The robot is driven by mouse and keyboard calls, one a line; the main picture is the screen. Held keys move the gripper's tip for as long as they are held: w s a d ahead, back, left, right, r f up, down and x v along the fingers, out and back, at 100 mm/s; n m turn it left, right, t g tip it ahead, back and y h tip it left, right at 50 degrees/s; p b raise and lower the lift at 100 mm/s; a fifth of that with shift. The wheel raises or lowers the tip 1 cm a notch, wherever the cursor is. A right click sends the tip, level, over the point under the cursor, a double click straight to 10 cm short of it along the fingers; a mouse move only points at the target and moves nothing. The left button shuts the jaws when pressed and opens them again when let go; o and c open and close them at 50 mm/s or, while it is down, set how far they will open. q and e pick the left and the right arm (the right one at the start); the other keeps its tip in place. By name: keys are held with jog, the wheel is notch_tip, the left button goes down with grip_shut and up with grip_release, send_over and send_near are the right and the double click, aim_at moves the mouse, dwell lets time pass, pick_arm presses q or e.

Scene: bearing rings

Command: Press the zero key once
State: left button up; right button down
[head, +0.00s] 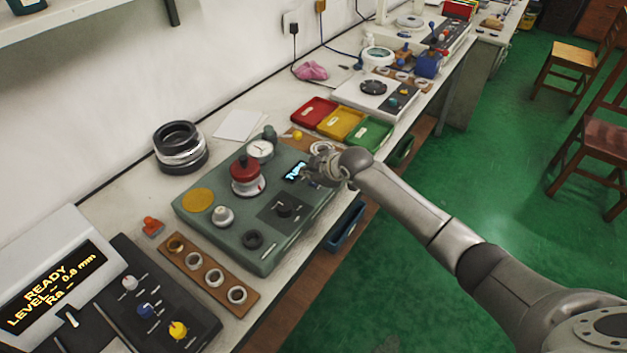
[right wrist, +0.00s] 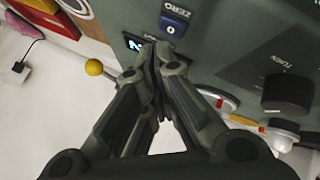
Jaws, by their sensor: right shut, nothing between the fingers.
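The zero key (right wrist: 173,24) is a small blue key marked 0 beside the word ZERO. It sits on the grey-green instrument panel (right wrist: 230,20), whose housing also shows in the head view (head: 215,247). In the head view I cannot make the key out; my right gripper covers that corner. My right gripper (right wrist: 155,52) is shut and empty, its fingertips together just below the key in the picture, over the edge of the small lit display (right wrist: 133,43). I cannot tell whether the tips touch the panel. My left gripper is not in view.
The panel carries a red-topped spindle (head: 245,175), a dial gauge (head: 260,149) and a dark TURN knob (right wrist: 287,94). Red, yellow and green trays (head: 370,133) lie behind. A wooden ring board (head: 205,272) lies in front.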

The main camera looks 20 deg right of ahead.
aim_at(310, 184)
notch_tip(310, 184, up, 5)
jog(key=p, duration=0.5)
dwell(0.4)
dwell(0.4)
